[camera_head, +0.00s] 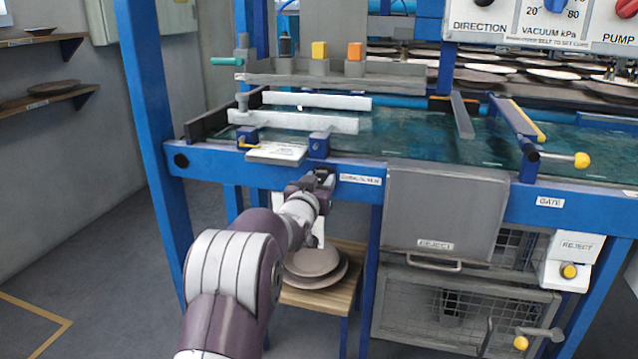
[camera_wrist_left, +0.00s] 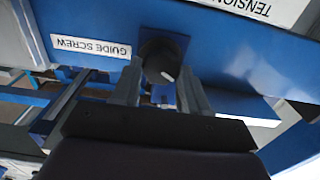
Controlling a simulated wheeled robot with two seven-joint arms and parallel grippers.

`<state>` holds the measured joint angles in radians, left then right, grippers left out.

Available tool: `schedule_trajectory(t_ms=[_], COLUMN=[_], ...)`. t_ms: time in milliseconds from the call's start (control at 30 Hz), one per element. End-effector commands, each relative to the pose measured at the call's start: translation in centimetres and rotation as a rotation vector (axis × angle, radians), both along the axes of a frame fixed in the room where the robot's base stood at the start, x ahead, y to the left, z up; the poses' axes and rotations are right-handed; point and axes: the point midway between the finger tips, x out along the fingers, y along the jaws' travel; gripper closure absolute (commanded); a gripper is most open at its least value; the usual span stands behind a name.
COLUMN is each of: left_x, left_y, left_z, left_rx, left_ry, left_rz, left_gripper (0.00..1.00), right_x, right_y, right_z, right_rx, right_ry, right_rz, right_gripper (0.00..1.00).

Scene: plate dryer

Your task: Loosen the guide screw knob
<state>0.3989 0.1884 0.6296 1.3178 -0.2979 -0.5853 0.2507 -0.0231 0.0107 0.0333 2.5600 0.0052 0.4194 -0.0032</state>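In the head view my left gripper (camera_head: 319,187) is at the front rail, just left of a white label (camera_head: 360,180), and hides most of the knob. My right gripper is not in view.
A white plate (camera_head: 276,152) and a blue block (camera_head: 319,146) sit on the rail above the gripper. A wooden stool (camera_head: 338,299) with stacked plates (camera_head: 313,262) stands below. The grey reject panel (camera_head: 445,210) is to the right, and a blue post (camera_head: 150,120) to the left.

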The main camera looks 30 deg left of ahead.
Motion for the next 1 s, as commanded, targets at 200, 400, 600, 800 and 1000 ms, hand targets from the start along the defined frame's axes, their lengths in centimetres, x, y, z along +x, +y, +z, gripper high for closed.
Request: schedule_trajectory(t_ms=[200,400,600,800,1000], left_x=[0.0,0.0,0.0,0.0,0.0], left_y=[0.0,0.0,-0.1,-0.2,-0.2], left_z=[0.0,-0.1,-0.2,-0.3,-0.4], left_rx=[0.002,0.038,0.148,0.319,0.505], left_ry=[0.000,0.009,0.035,0.076,0.120], left_rz=[0.000,0.000,-0.001,0.000,0.000], left_gripper=[0.86,0.86,0.86,0.86,0.86], right_x=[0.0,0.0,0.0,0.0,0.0], right_y=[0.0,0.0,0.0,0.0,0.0], right_z=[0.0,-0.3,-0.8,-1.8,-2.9], right_rx=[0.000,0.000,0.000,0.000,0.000], right_ry=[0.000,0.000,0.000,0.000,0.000], right_rz=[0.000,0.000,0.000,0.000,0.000], right_gripper=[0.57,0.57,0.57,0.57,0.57])
